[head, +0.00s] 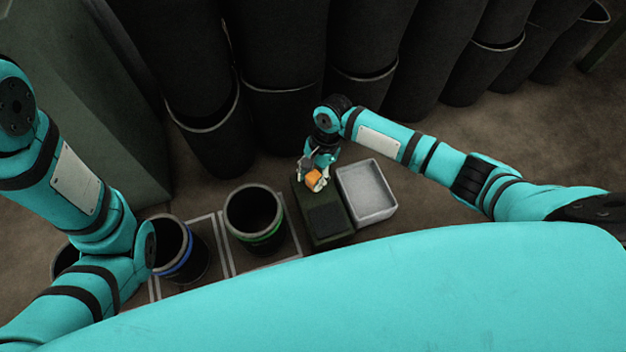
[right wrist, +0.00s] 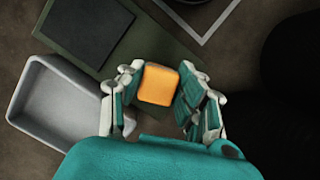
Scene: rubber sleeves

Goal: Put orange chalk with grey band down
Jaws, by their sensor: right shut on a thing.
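The orange chalk (head: 314,179) is a small orange block in the head view. In the right wrist view it shows as an orange, rounded square face (right wrist: 158,84) between the fingers. My right gripper (head: 316,180) is shut on it, over the far part of a dark green box or board.
The dark green board (head: 331,239) has a black pad (head: 326,218) on its near part. A grey tray (head: 380,214), seemingly empty, stands right of it. A green-banded bin (head: 262,240) and a blue-banded bin (head: 188,270) stand to the left. Tall dark cylinders (head: 285,120) line the back.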

